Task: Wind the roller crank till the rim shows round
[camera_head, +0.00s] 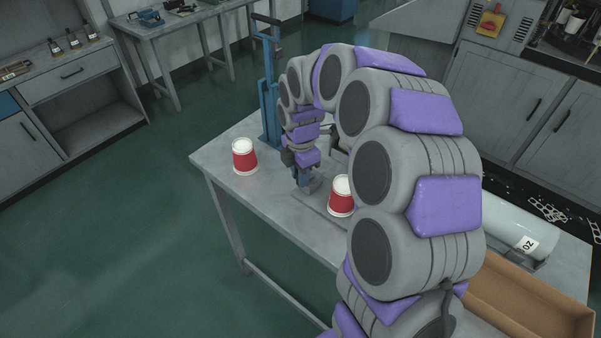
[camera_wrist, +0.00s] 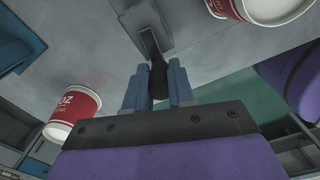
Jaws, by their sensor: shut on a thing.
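My gripper (camera_head: 306,184) is low over the worktable in the head view. In the wrist view my gripper (camera_wrist: 157,78) has its two blue fingers shut on a dark crank knob (camera_wrist: 158,84). The roller and the rim's shape cannot be made out.
A blue upright stand (camera_head: 268,95) rises behind my gripper on the grey worktable (camera_head: 222,160). A white cylinder (camera_head: 515,228) and an open cardboard box (camera_head: 520,300) are at the right, partly behind my arm.

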